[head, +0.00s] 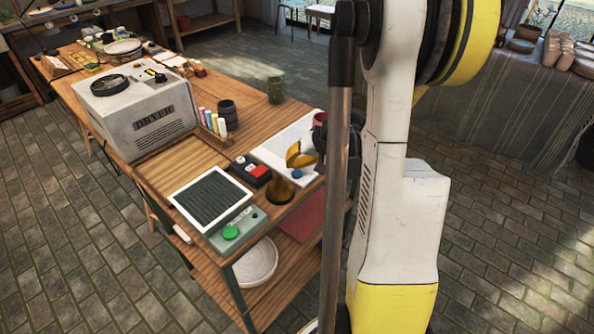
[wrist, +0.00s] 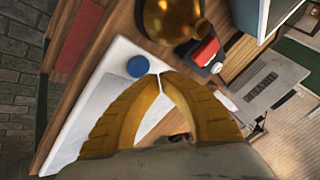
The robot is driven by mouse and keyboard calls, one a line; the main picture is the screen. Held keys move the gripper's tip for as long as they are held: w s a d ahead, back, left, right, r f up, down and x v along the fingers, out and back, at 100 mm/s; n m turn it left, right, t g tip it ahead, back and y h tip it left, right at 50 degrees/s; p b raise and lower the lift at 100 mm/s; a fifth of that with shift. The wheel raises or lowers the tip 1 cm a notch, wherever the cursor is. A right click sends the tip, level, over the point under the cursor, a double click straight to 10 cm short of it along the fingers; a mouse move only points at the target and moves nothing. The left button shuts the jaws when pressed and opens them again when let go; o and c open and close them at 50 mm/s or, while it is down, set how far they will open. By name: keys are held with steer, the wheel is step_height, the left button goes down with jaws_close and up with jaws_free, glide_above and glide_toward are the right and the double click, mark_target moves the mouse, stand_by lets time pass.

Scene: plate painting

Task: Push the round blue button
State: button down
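The round blue button (head: 297,174) sits on a white panel (head: 270,150) near the right edge of the wooden table. In the wrist view the blue button (wrist: 138,66) shows whole, on the edge of the white panel (wrist: 105,95). My gripper (head: 297,161) has yellow fingers and hangs over the panel, just by the button. In the wrist view my gripper (wrist: 158,77) has its fingertips together with nothing between them. The tips appear just beside the button in the picture. Whether they touch it I cannot tell.
An amber rounded object (wrist: 172,15) stands close to the button. A dark box with a red button (head: 259,171) is beside it. A device with a green button (head: 230,232) and a ribbed pad is at the front. The dryer (head: 140,110) stands further back.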

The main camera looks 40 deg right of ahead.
mark_target(294, 172)
step_height(294, 172, up, 6)
steer(key=p, duration=0.4)
steer(key=shift+r, duration=0.1)
stand_by(0.5)
